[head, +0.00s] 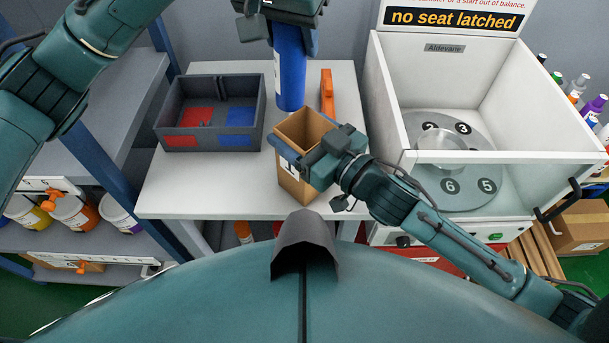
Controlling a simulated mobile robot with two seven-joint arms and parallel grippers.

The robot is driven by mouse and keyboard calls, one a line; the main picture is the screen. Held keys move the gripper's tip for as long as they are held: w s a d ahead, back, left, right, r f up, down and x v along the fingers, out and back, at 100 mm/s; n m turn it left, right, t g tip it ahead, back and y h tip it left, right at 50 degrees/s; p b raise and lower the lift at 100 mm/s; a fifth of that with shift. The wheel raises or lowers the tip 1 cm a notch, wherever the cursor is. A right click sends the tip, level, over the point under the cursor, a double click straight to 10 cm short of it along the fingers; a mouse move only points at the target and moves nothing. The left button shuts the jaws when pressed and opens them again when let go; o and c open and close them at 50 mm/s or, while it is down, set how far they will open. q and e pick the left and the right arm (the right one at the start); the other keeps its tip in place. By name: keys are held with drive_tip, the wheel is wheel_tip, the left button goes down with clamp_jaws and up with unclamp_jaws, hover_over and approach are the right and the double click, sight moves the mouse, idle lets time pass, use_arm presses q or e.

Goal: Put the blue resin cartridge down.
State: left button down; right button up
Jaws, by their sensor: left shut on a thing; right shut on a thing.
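The blue resin cartridge (291,78) hangs upright in my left gripper (285,32), which is shut on its upper end. Its lower end shows just behind and above the open brown box in the view; whether it touches the table I cannot tell. My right gripper (309,158) is shut on the brown box (295,184), a tall open-topped carton with a dark letter on a white label. The box is at the front of the white table (210,190). A dark grey tray (259,118) on the table has a red compartment floor on the left and a blue one on the right.
An orange tool-like object (327,92) lies right of the cartridge. A white machine (590,155) with a numbered rotor stands at right, under a "no seat latched" sign (453,18). Shelves with tubs (75,213) are at left. The table's front left is clear.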

sight(304, 113)
use_arm(q)
drive_tip(key=s+d+n+g, duration=0.1)
drive_tip(key=s+d, duration=0.1)
drive_tip(key=s, duration=0.3)
drive_tip(key=shift+s+d+f+g+h, duration=0.2)
drive_tip(key=shift+s+g+h, duration=0.1)
drive_tip(key=shift+s+h, duration=0.1)
drive_tip(key=c, duration=2.2)
unclamp_jaws()
wheel_tip(304, 113, down, 7)
drive_tip(key=shift+r, duration=0.1)
wheel_tip(304, 113, down, 2)
drive_tip(key=shift+f, duration=0.25)
drive_tip(key=shift+w+a+f, duration=0.1)
drive_tip(key=shift+w+f, duration=0.1)
drive_tip(key=c, duration=2.2)
unclamp_jaws()
drive_tip(key=c, duration=0.9)
unclamp_jaws()
drive_tip(key=shift+w+a, duration=0.15)
drive_tip(key=shift+o, duration=0.2)
